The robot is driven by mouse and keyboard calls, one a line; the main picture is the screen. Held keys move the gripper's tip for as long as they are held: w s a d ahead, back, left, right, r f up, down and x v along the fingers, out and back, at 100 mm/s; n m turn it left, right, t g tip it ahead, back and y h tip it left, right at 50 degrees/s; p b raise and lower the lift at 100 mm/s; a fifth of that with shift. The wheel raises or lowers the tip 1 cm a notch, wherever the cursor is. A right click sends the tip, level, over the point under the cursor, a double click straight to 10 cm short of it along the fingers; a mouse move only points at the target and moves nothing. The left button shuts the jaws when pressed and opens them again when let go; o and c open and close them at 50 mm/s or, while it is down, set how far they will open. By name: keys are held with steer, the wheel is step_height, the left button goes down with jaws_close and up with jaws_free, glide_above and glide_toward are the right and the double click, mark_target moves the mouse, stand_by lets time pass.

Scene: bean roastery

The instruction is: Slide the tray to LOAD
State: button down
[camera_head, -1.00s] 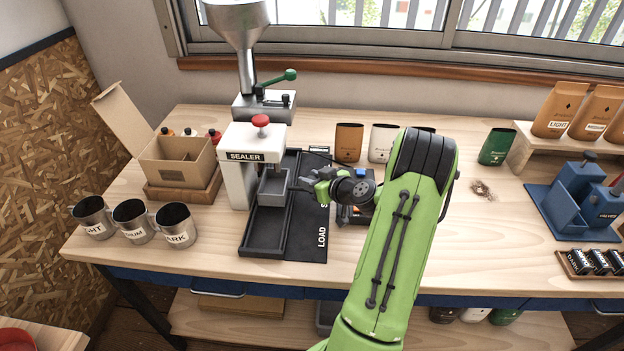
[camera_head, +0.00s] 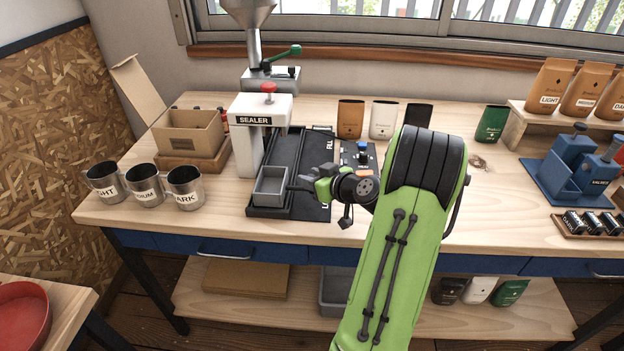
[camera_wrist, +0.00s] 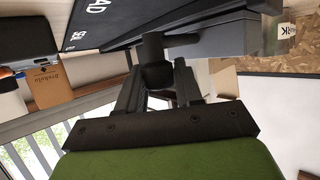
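The tray (camera_head: 270,188) is a small grey open box. It sits at the front end of the dark rail bed (camera_head: 292,150), beside the LOAD end of the label strip; the gripper and arm hide most of that lettering. My gripper (camera_head: 301,188) is at the tray's right side. In the wrist view, its two fingers (camera_wrist: 156,82) flank a dark handle block joined by a bar to the tray (camera_wrist: 225,38), and they appear closed on it. The white SEALER press (camera_head: 262,108) with a red knob stands behind the tray, which is clear of its head.
Labelled metal cups (camera_head: 145,187) stand left of the rail bed. A cardboard box (camera_head: 188,132) is behind them. A small device with a blue knob (camera_head: 362,148) stands close right of the rail. Pouches (camera_head: 384,119) stand behind my arm.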

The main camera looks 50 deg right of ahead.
steer(key=c, duration=1.1)
jaws_free()
steer(key=shift+s+a, duration=0.1)
steer(key=shift+a, duration=0.05)
steer(key=o, duration=0.3)
steer(key=shift+s+a, duration=0.1)
steer(key=v, duration=1.5)
steer(key=shift+s+r+p, duration=0.2)
steer(key=shift+s+p, duration=0.1)
steer(key=shift+p, duration=0.1)
steer(key=shift+w, duration=0.1)
